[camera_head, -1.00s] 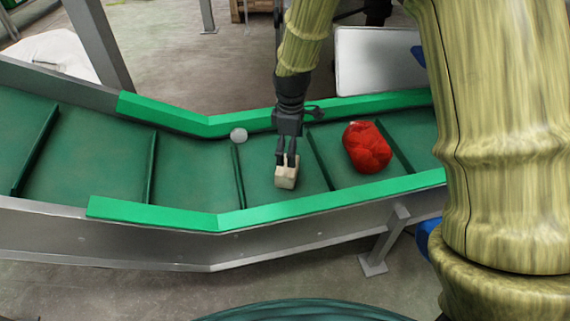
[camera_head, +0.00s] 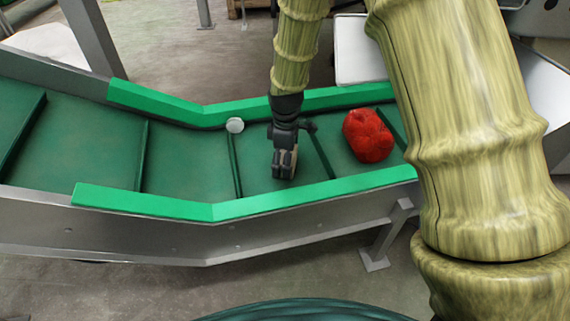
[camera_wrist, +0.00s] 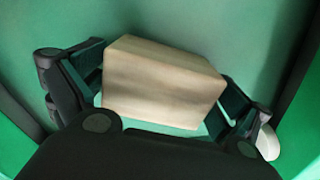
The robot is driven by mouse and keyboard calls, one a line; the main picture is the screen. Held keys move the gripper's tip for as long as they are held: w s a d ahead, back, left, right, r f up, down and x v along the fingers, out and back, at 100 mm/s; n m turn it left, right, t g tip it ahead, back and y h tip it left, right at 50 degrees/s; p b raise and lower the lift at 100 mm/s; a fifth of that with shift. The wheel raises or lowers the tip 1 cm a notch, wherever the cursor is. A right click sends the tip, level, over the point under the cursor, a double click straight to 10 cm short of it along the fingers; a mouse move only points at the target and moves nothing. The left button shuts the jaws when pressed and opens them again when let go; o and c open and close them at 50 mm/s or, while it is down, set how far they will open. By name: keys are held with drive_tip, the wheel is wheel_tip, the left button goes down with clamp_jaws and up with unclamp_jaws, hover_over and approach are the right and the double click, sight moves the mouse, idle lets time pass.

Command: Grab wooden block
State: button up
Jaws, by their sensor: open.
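The wooden block (camera_wrist: 160,82) is pale beige and box-shaped. In the wrist view it lies between the two open fingers of my gripper (camera_wrist: 165,95), tilted a little, with one finger near each end. A narrow gap shows at the right end; contact at the left end is hard to tell. In the head view my gripper (camera_head: 284,165) is low over the green conveyor belt (camera_head: 190,165), between two cleats. There it hides most of the block, and only a pale edge of it shows at the fingers.
A red crumpled object (camera_head: 368,135) lies on the belt to the right of my gripper. A small whitish round object (camera_head: 235,125) lies to the left, near the far rail. Green side rails (camera_head: 300,194) and raised cleats (camera_head: 141,155) bound the section.

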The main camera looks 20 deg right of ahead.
drive_tip(key=c, duration=1)
drive_tip(key=shift+o, duration=0.2)
drive_tip(key=shift+r, duration=0.1)
